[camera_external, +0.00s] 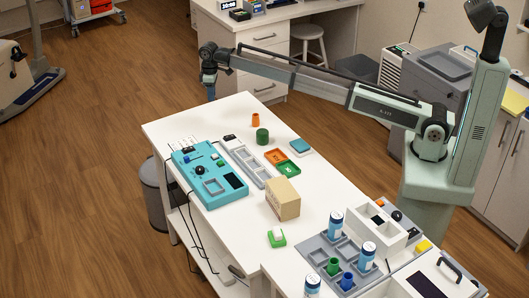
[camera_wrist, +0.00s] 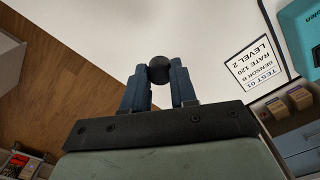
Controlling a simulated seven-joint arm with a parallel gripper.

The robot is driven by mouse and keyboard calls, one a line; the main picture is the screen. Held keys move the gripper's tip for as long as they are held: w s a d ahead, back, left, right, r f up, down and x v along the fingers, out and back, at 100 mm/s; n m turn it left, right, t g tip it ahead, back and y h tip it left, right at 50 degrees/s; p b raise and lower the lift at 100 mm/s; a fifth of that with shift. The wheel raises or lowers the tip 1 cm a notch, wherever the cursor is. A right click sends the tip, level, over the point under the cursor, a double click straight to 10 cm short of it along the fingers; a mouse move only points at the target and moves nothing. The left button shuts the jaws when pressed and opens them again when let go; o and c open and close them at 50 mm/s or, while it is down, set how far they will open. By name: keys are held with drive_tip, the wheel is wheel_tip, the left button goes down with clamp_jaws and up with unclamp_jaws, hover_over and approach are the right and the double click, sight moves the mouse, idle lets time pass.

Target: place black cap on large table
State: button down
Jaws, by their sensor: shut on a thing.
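A black rounded piece, which looks like the black cap (camera_wrist: 160,69), sits between the two blue-grey fingertips of my gripper (camera_wrist: 160,82) in the wrist view. The fingers are shut on it. In the outside view my gripper (camera_external: 210,92) points down at the far left corner of the large white table (camera_external: 325,215). The cap is too small to make out there. The white tabletop (camera_wrist: 205,30) also shows beyond the fingers in the wrist view, with wooden floor to its left. I cannot tell the exact height above the table.
A teal panel (camera_external: 207,188) with a black knob, a grey tray strip (camera_external: 250,165), a green cylinder (camera_external: 262,136) and an orange cup (camera_external: 255,120) stand on the table. A cardboard box (camera_external: 283,199) is nearer. The far end of the tabletop has free room.

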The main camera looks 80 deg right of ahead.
sight(212, 119)
drive_tip(key=shift+w+m, duration=0.2)
drive_tip(key=shift+m, duration=0.7)
drive_tip(key=shift+f, duration=5)
drive_tip(key=shift+f, duration=0.15)
drive_tip(key=c, duration=0.9)
unclamp_jaws()
wheel_tip(212, 119, up, 12)
drive_tip(key=shift+r, duration=0.15)
